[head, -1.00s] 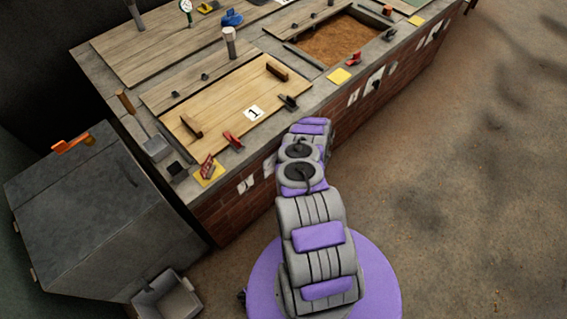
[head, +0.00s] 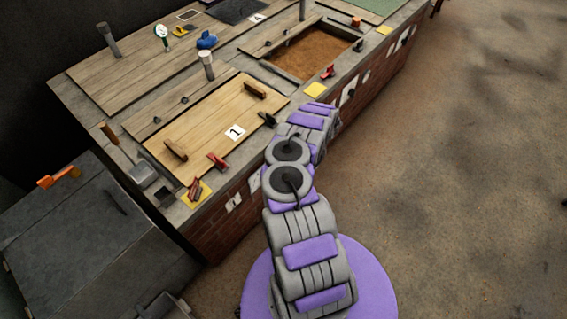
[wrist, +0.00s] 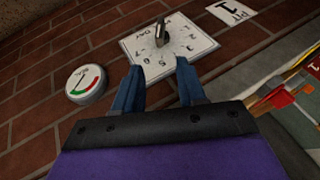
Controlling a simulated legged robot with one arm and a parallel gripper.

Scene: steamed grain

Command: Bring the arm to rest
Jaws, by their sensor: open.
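My gripper (wrist: 160,90) shows in the wrist view with its two blue fingers apart and nothing between them. It points at the brick front of the counter, toward a white dial plate (wrist: 170,46) with numbers and a dark knob. Whether the fingertips touch the plate I cannot tell. In the head view my grey and purple arm stretches from the bottom up to the counter's front edge, and the gripper itself is hidden there.
The counter (head: 203,243) has a wooden lid marked 1 (head: 215,125) and an open pit of brown grain (head: 312,50). A round gauge (wrist: 87,83) sits left of the dial plate. A grey box (head: 85,235) stands at left. The floor (head: 460,170) at right is clear.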

